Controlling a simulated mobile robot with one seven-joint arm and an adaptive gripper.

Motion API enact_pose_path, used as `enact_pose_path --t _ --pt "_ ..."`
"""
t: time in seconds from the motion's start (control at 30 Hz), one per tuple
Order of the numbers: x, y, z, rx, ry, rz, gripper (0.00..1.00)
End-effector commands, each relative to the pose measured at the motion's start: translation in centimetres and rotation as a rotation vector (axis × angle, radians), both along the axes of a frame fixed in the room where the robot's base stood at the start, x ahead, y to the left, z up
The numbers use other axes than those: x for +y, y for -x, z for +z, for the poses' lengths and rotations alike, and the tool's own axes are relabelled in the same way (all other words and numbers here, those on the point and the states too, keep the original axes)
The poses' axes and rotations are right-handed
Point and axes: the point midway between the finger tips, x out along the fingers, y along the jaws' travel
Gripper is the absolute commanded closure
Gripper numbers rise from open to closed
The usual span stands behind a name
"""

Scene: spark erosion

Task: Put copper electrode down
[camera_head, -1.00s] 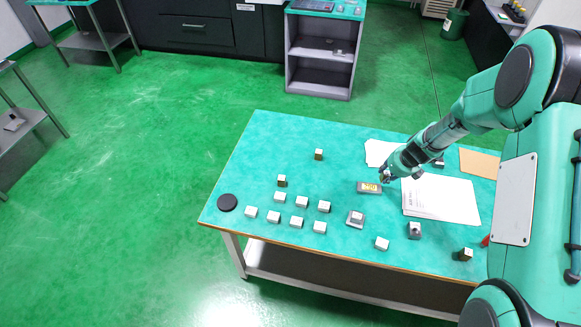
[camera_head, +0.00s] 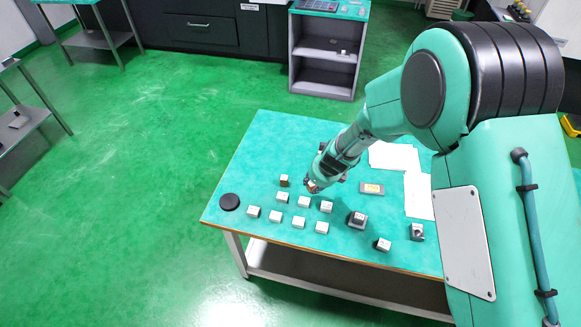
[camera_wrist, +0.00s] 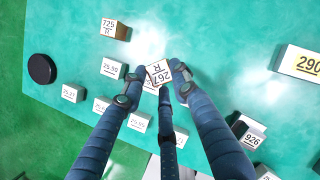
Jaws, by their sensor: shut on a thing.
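My gripper (camera_head: 313,186) is over the middle of the teal table (camera_head: 262,135). In the wrist view my gripper (camera_wrist: 158,80) is shut on a small copper electrode, whose pale top (camera_wrist: 158,73) reads 267 R. The held electrode (camera_head: 312,187) shows brownish at the fingertips in the head view. I cannot tell whether it touches the table. A second copper electrode (camera_head: 284,181), marked 725 R in the wrist view (camera_wrist: 114,29), stands to the left of my gripper.
Several white-topped blocks (camera_head: 304,202) stand in rows just in front of my gripper. A black disc (camera_head: 229,202) lies at the left edge. A grey block with a yellow label (camera_head: 372,189) and papers (camera_head: 394,156) lie to the right. The table's back left is clear.

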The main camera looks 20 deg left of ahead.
Motion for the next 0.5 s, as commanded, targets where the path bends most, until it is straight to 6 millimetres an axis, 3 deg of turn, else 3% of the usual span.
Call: enact_pose_path --t 0.13,0.5 --pt "0.9 0.55 0.09 -0.003 0.001 0.018 1.0" --pt "0.98 0.57 0.08 -0.003 0.001 0.019 1.0"
